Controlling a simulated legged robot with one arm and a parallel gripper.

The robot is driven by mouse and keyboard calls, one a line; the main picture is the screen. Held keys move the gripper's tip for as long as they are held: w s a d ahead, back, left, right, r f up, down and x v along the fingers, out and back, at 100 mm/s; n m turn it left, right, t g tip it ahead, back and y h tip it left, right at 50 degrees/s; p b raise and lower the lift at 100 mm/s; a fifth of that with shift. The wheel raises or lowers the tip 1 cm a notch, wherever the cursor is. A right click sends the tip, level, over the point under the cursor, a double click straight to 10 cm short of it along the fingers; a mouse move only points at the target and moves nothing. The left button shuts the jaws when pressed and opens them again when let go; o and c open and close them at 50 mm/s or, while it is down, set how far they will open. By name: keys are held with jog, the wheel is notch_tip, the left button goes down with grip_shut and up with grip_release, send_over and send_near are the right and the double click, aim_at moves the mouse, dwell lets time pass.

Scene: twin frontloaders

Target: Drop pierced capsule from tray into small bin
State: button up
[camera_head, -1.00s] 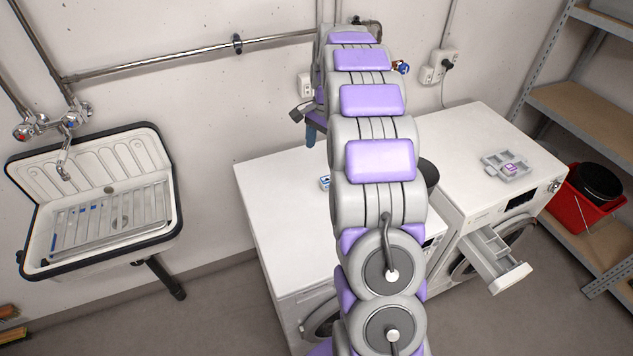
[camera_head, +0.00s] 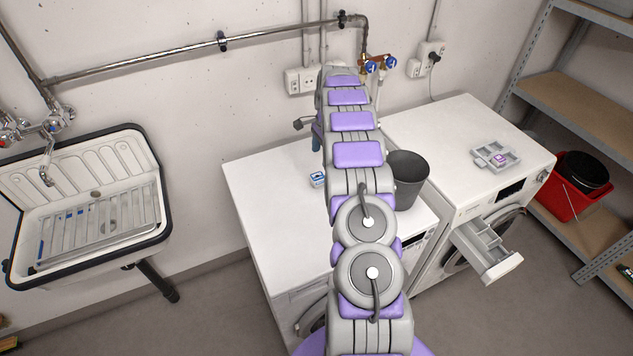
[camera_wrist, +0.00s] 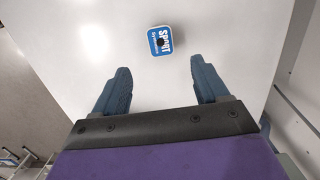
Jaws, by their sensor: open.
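A blue-and-white capsule (camera_head: 317,179) lies on the left machine's white top. In the head view my arm mostly hides the gripper.
The left washing machine (camera_head: 255,205) has a mostly clear top. The right machine (camera_head: 440,120) has its detergent drawer (camera_head: 490,250) pulled out. A red bucket (camera_head: 565,195) sits on shelving at right. Pipes and sockets (camera_head: 305,80) line the wall behind. A sink (camera_head: 85,200) hangs at left.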

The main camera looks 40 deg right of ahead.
aim_at(318, 176)
jog(key=f, duration=0.6)
jog(key=shift+a+b, duration=0.25)
jog(key=shift+b, duration=0.15)
jog(key=shift+w+a+f+b, duration=0.15)
jog(key=shift+f+b, duration=0.1)
jog(key=shift+f, duration=0.7)
jog(key=shift+a+f+b, duration=0.15)
jog(key=shift+f+b, duration=0.05)
jog(key=shift+f, duration=0.8)
jog(key=shift+w+a+f+b, duration=0.15)
jog(key=shift+f+b, duration=0.1)
jog(key=shift+f, duration=0.7)
jog(key=c, duration=1.1)
jog(key=shift+r, duration=0.1)
jog(key=shift+c, duration=0.2)
jog(key=shift+r, duration=0.1)
